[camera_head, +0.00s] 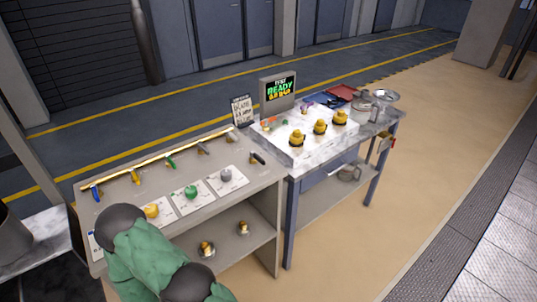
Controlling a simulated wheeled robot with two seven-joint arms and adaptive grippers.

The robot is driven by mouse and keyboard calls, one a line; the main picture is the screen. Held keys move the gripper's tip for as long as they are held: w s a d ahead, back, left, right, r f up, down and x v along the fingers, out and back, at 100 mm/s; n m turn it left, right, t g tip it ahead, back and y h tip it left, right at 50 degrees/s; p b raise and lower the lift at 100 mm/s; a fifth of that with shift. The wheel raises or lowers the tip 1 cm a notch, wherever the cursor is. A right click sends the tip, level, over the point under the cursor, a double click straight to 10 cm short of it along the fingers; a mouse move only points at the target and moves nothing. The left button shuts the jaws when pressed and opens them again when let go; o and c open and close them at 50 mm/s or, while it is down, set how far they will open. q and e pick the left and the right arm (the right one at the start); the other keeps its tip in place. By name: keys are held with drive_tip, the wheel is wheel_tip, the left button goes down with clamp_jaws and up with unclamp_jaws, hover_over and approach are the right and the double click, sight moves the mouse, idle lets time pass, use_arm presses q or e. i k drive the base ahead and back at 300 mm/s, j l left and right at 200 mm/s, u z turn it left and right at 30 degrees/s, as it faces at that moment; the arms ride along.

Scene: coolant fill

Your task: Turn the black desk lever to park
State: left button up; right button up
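The black desk lever (257,158) sits at the right end of the grey desk (264,181), beside the white-topped table. Its handle slants across the desk top. Its position markings are too small to read. A green arm link of mine with dark joints crosses the lower left and covers part of the desk's front left. No gripper fingers show, and nothing of mine touches the lever.
A row of coloured levers, blue (95,192), yellow (135,177), green (170,162) and grey (202,148), runs along the desk's back. A screen (279,91) and a sign (242,110) stand behind. Yellow-topped items (319,127) stand on the table. Open floor (420,150) lies right.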

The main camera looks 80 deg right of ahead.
sight(253, 154)
drive_tip(key=z, duration=2.5)
